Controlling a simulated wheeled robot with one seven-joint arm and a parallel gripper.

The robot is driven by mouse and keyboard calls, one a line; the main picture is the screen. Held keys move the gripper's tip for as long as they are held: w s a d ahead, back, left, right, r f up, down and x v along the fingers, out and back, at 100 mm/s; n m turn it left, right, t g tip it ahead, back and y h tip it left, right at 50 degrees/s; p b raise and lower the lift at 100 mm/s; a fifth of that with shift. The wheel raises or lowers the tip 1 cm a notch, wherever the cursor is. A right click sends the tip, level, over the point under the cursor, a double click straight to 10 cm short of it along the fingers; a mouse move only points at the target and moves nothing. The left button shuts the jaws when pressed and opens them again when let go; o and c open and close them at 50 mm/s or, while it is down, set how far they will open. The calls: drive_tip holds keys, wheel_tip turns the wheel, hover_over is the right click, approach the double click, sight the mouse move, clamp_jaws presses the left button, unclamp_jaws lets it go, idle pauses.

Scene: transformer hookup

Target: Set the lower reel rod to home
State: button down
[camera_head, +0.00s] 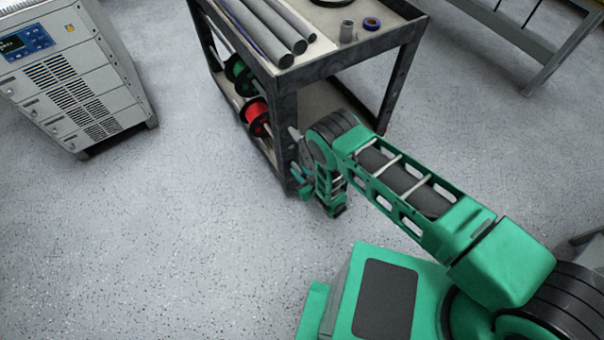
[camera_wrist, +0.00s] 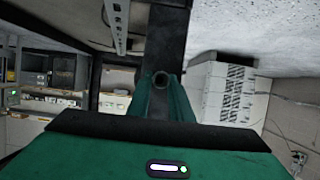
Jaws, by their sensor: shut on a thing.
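My gripper (camera_head: 303,181) is beside the near leg of the dark cart, low down, and largely hidden by my own arm in the head view. In the wrist view my green gripper (camera_wrist: 161,92) is shut on the lower reel rod, whose round hollow end (camera_wrist: 160,79) shows between the fingers, against the dark cart leg. In the head view a red reel (camera_head: 256,117) and a green reel (camera_head: 238,73) sit under the cart's top, near its left side. How far the rod is seated in the cart is hidden.
A white cabinet (camera_head: 75,80) stands at the left. The speckled floor (camera_head: 170,230) between is clear.

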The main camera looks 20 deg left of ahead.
drive_tip(key=c, duration=1.6)
unclamp_jaws()
drive_tip(key=shift+w+a, duration=0.1)
drive_tip(key=shift+a, duration=0.1)
drive_tip(key=shift+s+d+r, duration=0.2)
drive_tip(key=shift+s+d, duration=0.1)
drive_tip(key=shift+d, duration=0.15)
drive_tip(key=v, duration=0.9)
drive_tip(key=shift+s+d, duration=0.25)
drive_tip(key=shift+s, duration=0.05)
